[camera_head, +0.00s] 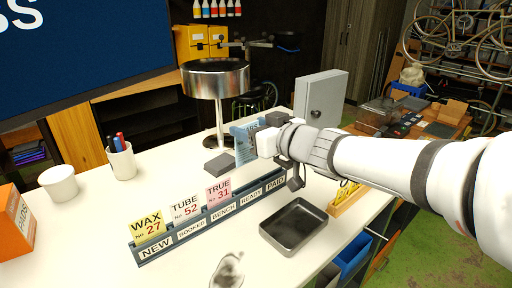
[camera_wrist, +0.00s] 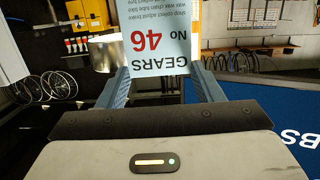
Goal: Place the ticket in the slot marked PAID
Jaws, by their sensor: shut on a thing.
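The ticket (camera_head: 243,150) is pale blue. In the wrist view it reads "GEARS No 46" (camera_wrist: 158,45) upside down. My gripper (camera_head: 258,138) is shut on it, with a finger at each side in the wrist view (camera_wrist: 163,88). The ticket hangs upright, above or behind the right part of the dark slotted rack (camera_head: 212,222). Its exact height over the rack cannot be told. The rack's labels read NEW, BOOKED, BENCH, READY and PAID; the PAID label (camera_head: 276,183) is at the right end, below my gripper. No ticket shows standing in PAID.
The yellow WAX 27 (camera_head: 148,226), TUBE 52 (camera_head: 185,207) and pink TRUE 31 (camera_head: 218,190) tickets stand in NEW, BOOKED and BENCH. A dark tray (camera_head: 294,248) lies in front of the rack. A round metal lamp (camera_head: 216,78) and a grey box (camera_head: 320,98) stand behind.

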